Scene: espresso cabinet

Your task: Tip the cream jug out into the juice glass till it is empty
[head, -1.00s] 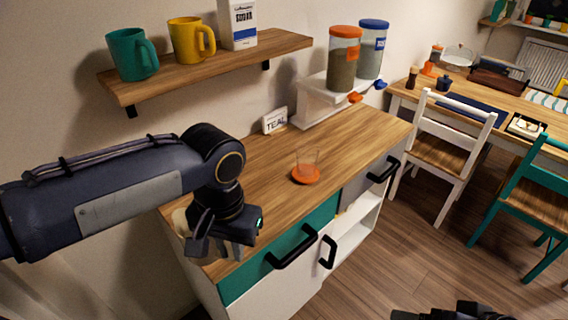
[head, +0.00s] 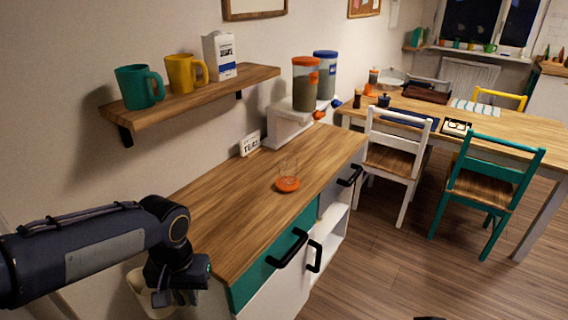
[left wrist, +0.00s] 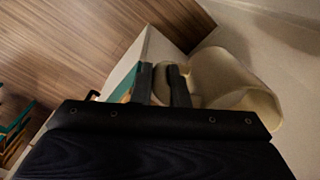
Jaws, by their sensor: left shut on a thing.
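The cream jug (head: 144,296) is at the lower left of the head view, just off the near end of the cabinet, partly hidden by my left gripper (head: 178,297). It looks roughly upright; its contents cannot be made out. In the left wrist view, the jug (left wrist: 238,88) is right of the fingers (left wrist: 162,72), which are shut on its near side. The juice glass (head: 289,168) is clear and stands upright on an orange coaster (head: 288,186) on the cabinet top, apart from the jug and farther away. My right gripper is not clearly visible.
The wooden cabinet top (head: 235,215) is clear between its near end and the glass. A small sign (head: 250,145) and a white stand (head: 290,122) with two canisters are farther back. A wall shelf (head: 195,97) with two mugs and a carton hangs above.

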